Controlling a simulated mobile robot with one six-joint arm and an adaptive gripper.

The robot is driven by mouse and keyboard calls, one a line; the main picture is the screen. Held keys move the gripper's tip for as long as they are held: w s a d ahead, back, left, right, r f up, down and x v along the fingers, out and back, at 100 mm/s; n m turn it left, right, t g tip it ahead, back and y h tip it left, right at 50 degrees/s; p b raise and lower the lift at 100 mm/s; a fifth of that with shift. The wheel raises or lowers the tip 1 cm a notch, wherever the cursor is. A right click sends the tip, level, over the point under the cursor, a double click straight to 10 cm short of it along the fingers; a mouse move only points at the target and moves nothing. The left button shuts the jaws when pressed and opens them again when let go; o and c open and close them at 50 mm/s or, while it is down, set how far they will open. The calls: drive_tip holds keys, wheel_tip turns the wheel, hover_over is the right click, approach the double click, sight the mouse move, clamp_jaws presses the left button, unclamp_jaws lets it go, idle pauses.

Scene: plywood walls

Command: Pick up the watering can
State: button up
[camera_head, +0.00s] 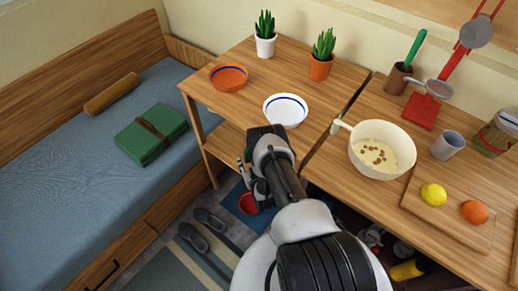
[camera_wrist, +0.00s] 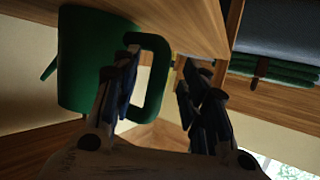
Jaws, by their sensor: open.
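The green watering can (camera_wrist: 82,62) is in the left half of the wrist view, with its looped handle facing my gripper and a thin spout at the far left. My gripper (camera_wrist: 162,62) is open around the handle's outer bar. The left finger shows in front of the handle's opening, and the right finger is to the right of the bar, with a gap. I cannot tell whether the left finger touches the handle. In the head view my arm and the tabletop hide most of this area, and I cannot make out the can for sure.
A counter with a cream pot (camera_head: 381,150) is at right. A bed (camera_head: 60,170) with a green folded blanket (camera_head: 150,135) is at left. Slippers (camera_head: 209,219) lie on the floor.

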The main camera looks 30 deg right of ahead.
drive_tip(key=shift+w+f, duration=0.1)
drive_tip(key=shift+w, duration=0.15)
drive_tip(key=shift+c, duration=0.2)
clamp_jaws()
idle(0.6)
drive_tip(key=shift+w+d, duration=0.1)
